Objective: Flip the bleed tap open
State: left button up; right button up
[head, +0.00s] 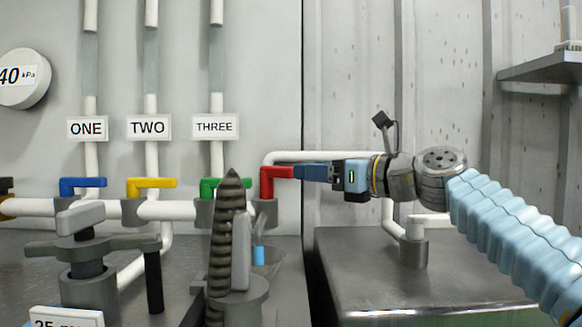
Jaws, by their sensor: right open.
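A tap with a red handle (273,178) sits on the white pipe at the right end of a row of taps. It carries no readable label; I take it for the bleed tap. Its short lever points right, level. My right gripper (299,172) comes in from the right with its blue fingers at the lever's free end. The fingers are open, seen side-on; whether they touch the lever I cannot tell. My left gripper is not in view.
Blue (82,185), yellow (150,186) and green (208,187) taps stand left, under labels ONE, TWO and THREE. A ridged dark spike (227,235) and a grey clamp knob (80,218) stand in front. A gauge (23,78) hangs left. A shelf (545,68) juts in at right.

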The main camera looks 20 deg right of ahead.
aim_at(291, 168)
jog(key=x, duration=0.6)
jog(key=shift+p, duration=0.35)
jog(key=shift+s, duration=0.1)
grip_shut()
